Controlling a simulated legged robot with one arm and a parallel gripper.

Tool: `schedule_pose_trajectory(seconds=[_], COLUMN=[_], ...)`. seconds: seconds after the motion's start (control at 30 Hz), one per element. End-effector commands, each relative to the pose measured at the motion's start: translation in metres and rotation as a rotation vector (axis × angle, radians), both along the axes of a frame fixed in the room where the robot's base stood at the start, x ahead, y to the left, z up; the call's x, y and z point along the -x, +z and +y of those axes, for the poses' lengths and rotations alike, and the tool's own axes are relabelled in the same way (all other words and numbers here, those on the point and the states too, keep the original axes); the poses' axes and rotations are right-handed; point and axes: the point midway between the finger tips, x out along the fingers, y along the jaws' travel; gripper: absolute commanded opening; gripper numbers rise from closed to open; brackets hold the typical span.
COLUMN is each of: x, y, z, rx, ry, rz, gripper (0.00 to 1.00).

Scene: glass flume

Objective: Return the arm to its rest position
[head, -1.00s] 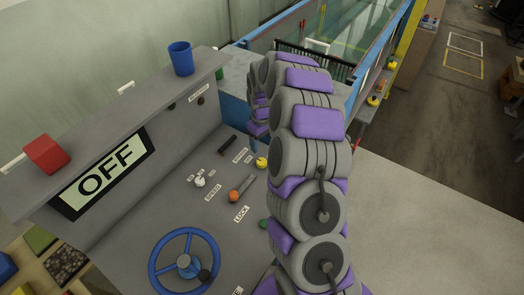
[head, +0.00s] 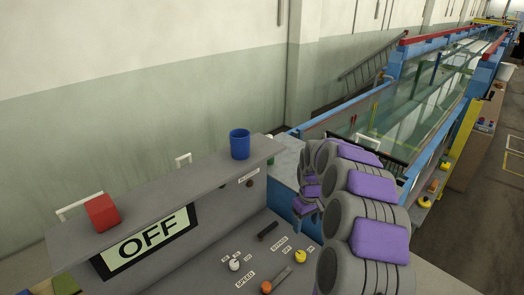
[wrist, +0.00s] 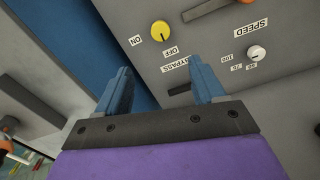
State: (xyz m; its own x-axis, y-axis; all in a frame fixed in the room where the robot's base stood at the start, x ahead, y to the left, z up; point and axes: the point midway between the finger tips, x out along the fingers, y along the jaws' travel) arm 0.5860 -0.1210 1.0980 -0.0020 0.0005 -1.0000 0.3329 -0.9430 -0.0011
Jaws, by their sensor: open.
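My arm is in grey and purple segments. It rises from the lower right of the head view and bends over toward the control panel (head: 225,262). My gripper (wrist: 162,82) is open and empty in the wrist view, with two blue fingers spread apart. The panel face lies beyond the fingertips. A yellow knob (wrist: 160,31) marked ON, OFF and BYPASS is above and between the fingers. A white knob (wrist: 256,52) beside the SPEED label is to the right. In the head view my gripper is mostly hidden behind the arm.
A shelf (head: 170,205) above the panel holds a red block (head: 102,212) and a blue cup (head: 240,144). The glass flume (head: 440,75) runs behind and right of my arm. Open floor (head: 480,190) is at far right.

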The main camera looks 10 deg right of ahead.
Motion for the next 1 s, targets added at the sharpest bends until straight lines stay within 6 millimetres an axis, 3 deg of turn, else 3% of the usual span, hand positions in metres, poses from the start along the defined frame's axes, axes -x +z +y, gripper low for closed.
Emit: schedule_pose_trajectory(seconds=[0.17,0.37,0.7,1.0], x=[0.015,0.062,0.166,0.27], y=[0.015,0.052,0.095,0.106], z=[0.016,0.054,0.098,0.116], rx=[-0.014,-0.039,-0.041,-0.015], ry=[0.002,-0.006,-0.054,-0.14], rz=[0.003,0.015,0.056,0.102], gripper=[0.69,0.69,0.69,0.69])
